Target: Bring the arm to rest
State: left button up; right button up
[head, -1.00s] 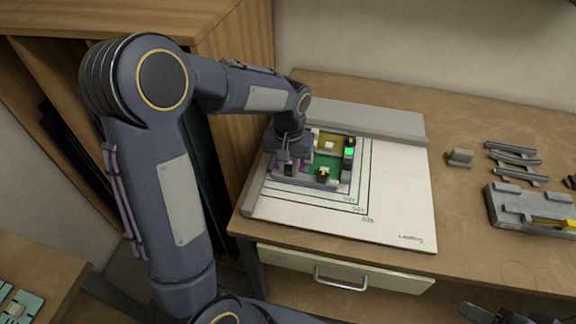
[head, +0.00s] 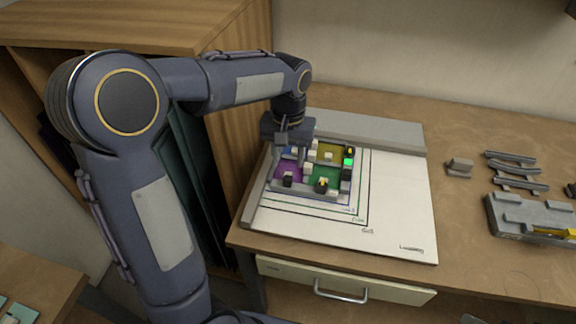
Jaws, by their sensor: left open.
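My left arm comes in from the left and arches over the white leading board (head: 385,215) on the workbench. My left gripper (head: 284,150) is open above the back left part of a small coloured glass panel. The panel has a purple pane (head: 287,171), a green pane (head: 322,174) and an olive-yellow pane (head: 326,151), with small pale and dark blocks around and on it. A bright green patch (head: 348,163) shows at its right edge. The gripper hides part of the panel's back left corner. My right gripper is not in view.
A grey bar (head: 370,131) runs along the board's back edge. To the right are a small grey block (head: 459,167), a rack of grey bars (head: 515,170) and a grey tray (head: 535,220) with a yellow item. A wooden cabinet (head: 235,90) stands close behind my arm.

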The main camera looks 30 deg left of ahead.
pick_arm(q)
jog(key=shift+r, duration=0.45)
jog(key=shift+s, duration=0.2)
jog(key=s+d+t+h, duration=0.1)
jog(key=s+t+h, duration=0.1)
jog(key=s, duration=0.8)
jog(key=s+d+m+t+h, duration=0.1)
jog(key=s+d+t, duration=0.1)
jog(key=s, duration=0.9)
jog(key=shift+d+r+t+h, duration=0.15)
jog(key=shift+r+t+h, duration=0.2)
jog(key=shift+t, duration=0.45)
jog(key=shift+s+f, duration=0.1)
dwell(0.3)
